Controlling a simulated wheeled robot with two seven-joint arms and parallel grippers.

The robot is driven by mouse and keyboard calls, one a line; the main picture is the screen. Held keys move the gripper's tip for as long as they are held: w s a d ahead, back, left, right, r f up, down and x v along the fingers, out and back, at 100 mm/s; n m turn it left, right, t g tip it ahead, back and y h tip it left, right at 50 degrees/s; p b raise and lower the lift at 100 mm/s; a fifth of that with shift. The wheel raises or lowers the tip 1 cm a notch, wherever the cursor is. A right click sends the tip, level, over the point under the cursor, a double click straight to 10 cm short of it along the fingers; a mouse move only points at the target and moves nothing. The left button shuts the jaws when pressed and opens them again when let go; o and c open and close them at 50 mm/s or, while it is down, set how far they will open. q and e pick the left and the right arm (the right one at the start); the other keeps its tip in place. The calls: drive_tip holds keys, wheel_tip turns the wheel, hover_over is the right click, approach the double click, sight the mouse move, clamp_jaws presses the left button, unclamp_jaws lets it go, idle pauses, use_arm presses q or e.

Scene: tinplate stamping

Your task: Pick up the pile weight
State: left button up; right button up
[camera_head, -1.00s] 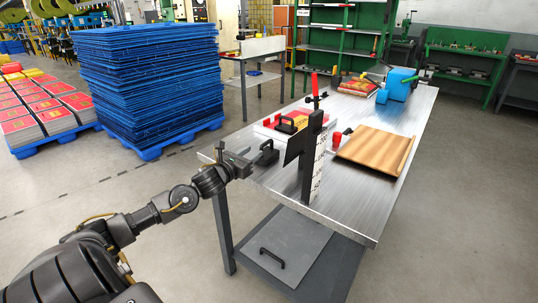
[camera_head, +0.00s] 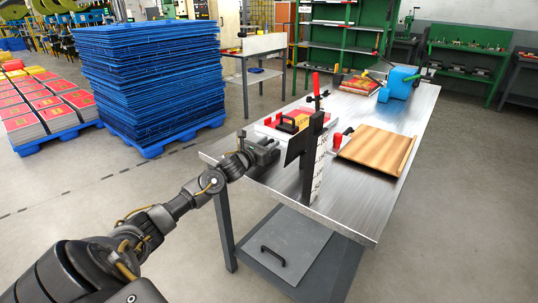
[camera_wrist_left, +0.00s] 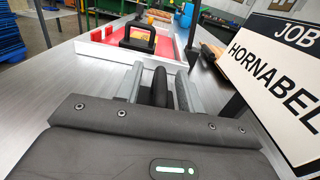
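The pile weight (camera_head: 288,125) is a black block with a handle on top. It sits on a red and yellow printed sheet pile (camera_head: 272,122) near the left edge of the metal table. It also shows upright ahead of my fingers in the left wrist view (camera_wrist_left: 138,38). My left gripper (camera_head: 270,147) is over the table's near-left edge, a short way in front of the pile and apart from the weight. My right gripper is not in view.
A dark post with a white lettered sign (camera_head: 314,165) stands just right of my left gripper. A wooden board (camera_head: 376,150) lies farther right on the metal table (camera_head: 345,208). A blue machine (camera_head: 398,83) stands at the table's back. A tall blue stack (camera_head: 150,80) is at left.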

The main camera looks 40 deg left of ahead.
use_arm(q)
clamp_jaws()
idle(1.3)
drive_tip(key=shift+r, duration=0.25)
drive_tip(key=shift+a+f, duration=0.1)
